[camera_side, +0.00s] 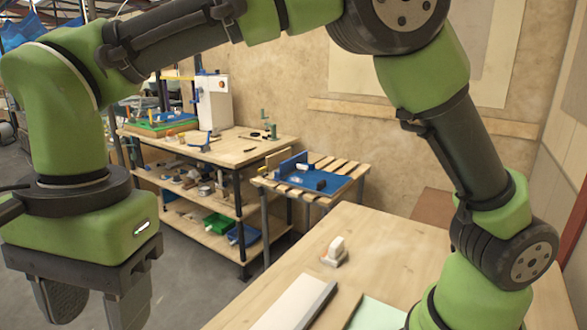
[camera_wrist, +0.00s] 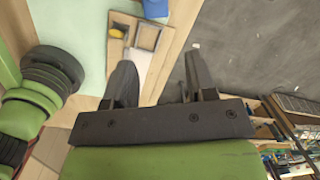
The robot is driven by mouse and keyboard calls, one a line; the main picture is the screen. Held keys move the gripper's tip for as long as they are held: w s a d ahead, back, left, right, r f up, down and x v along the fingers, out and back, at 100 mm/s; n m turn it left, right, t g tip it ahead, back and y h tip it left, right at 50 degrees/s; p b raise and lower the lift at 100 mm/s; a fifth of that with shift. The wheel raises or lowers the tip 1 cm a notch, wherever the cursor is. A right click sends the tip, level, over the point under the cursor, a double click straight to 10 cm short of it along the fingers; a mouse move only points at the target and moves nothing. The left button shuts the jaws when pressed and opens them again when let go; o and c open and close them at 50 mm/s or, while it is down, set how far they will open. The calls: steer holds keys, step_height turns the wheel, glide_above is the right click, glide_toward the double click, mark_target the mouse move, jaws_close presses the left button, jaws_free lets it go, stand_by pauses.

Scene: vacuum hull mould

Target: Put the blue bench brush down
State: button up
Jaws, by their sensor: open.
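My gripper (camera_side: 95,305) hangs at the lower left of the side view, its two dark fingers apart. In the wrist view my gripper (camera_wrist: 158,70) is also open, with nothing held between the fingers. A small blue object (camera_wrist: 155,8) lies at the top edge of the wrist view, partly cut off. It may be the blue bench brush, but I cannot tell. I cannot make out the brush for sure in the side view.
A wooden tray (camera_wrist: 128,28) with compartments and a yellow item (camera_wrist: 116,33) lies by the bench edge, beside a pale green mat (camera_wrist: 75,25). A small white-topped block (camera_side: 335,251) stands on the wooden bench (camera_side: 378,235). Grey floor (camera_wrist: 240,50) shows beyond the edge.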

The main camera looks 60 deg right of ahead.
steer(key=s+d+r+n+t+y, duration=0.15)
steer(key=d+r, duration=0.25)
steer(key=d, duration=0.4)
steer(key=s+d+r+n+t, duration=0.25)
steer(key=d+r, duration=0.25)
steer(key=d, duration=0.3)
steer(key=s+d+f+n+t, duration=0.2)
steer(key=s+d+n+t, duration=0.1)
steer(key=s+d, duration=0.5)
steer(key=shift+f+n+h, duration=0.2)
steer(key=shift+n+h, duration=0.25)
steer(key=shift+n, duration=0.25)
